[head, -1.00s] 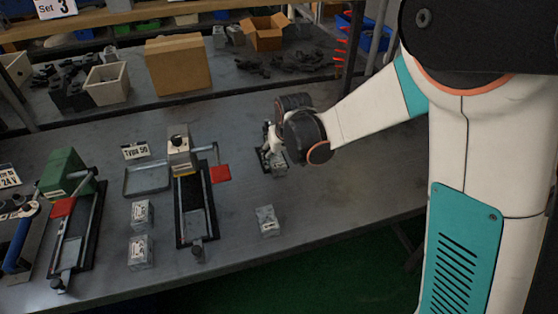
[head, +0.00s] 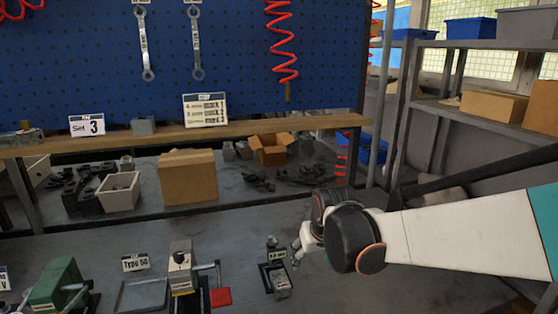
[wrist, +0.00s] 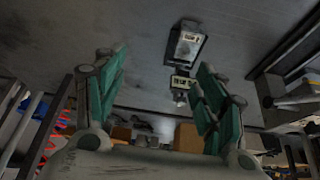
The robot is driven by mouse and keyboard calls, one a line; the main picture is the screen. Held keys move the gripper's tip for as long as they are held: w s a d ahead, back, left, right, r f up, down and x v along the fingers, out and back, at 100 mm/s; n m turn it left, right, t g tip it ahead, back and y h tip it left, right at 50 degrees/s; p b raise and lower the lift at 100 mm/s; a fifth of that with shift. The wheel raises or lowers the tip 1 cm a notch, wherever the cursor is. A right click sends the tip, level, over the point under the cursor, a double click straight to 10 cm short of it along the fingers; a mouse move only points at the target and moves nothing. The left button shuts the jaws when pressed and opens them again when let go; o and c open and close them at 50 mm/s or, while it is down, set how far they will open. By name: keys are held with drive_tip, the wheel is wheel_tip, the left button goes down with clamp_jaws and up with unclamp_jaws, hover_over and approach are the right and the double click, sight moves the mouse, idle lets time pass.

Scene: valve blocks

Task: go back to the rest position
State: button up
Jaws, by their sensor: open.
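My gripper (head: 299,250) hangs at the end of my arm above the grey workbench (head: 390,288), up and to the right of a small dark fixture holding a grey valve block (head: 281,284). In the wrist view my gripper (wrist: 160,95) has its two teal-padded fingers wide apart with nothing between them. The block in its fixture (wrist: 186,47) shows beyond the fingers in that view, apart from them.
A green clamp (head: 57,287) and a grey clamp with a red handle (head: 181,268) stand on the bench. Behind are a cardboard box (head: 187,177), an open carton (head: 271,149) and a wooden shelf (head: 240,129). A metal rack stands right.

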drive_tip(key=s+d+r, duration=0.1)
drive_tip(key=s+d, duration=0.2)
drive_tip(key=s, duration=0.4)
drive_tip(key=s+d+r+m+t, duration=0.1)
drive_tip(key=s+d, duration=0.3)
drive_tip(key=s, duration=0.4)
drive_tip(key=s+d+r+m+h, duration=0.1)
drive_tip(key=s+d+r, duration=0.1)
drive_tip(key=s+d, duration=0.2)
drive_tip(key=s, duration=0.3)
drive_tip(key=shift+s+r+t+b, duration=0.3)
drive_tip(key=shift+s+t, duration=0.1)
drive_tip(key=shift+d, duration=0.1)
